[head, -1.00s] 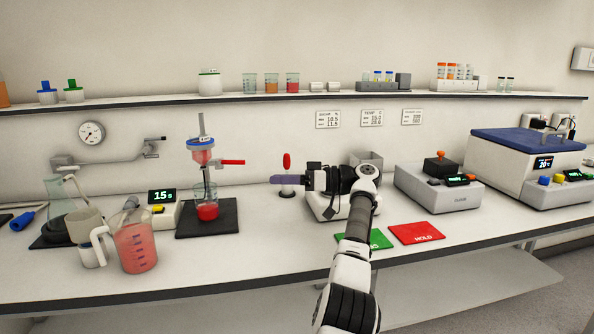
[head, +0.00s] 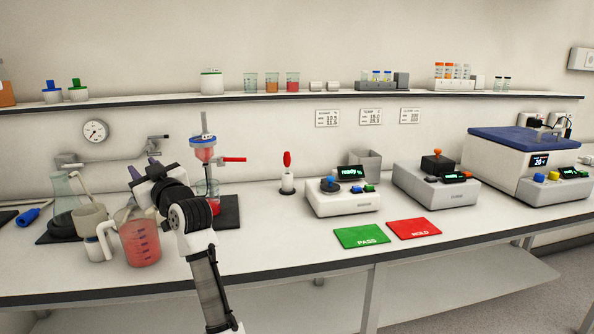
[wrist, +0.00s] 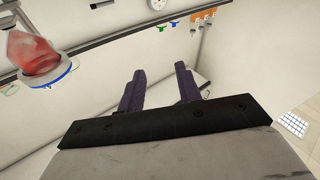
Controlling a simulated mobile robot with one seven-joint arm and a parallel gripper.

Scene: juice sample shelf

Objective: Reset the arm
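My gripper (head: 145,168) is in the left part of the head view, raised over the bench near the pitcher of red juice (head: 140,240) and left of the funnel stand. In the wrist view its two purple fingers (wrist: 158,90) stand apart with nothing between them. My arm hides part of the pitcher, the timer and the beaker under the funnel. The funnel with red liquid and a blue rim (head: 203,147) also shows at the upper left of the wrist view (wrist: 35,55).
Left of the pitcher are a grey-white mug (head: 90,222) and a glass flask (head: 62,190). A shelf (head: 300,95) runs above.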

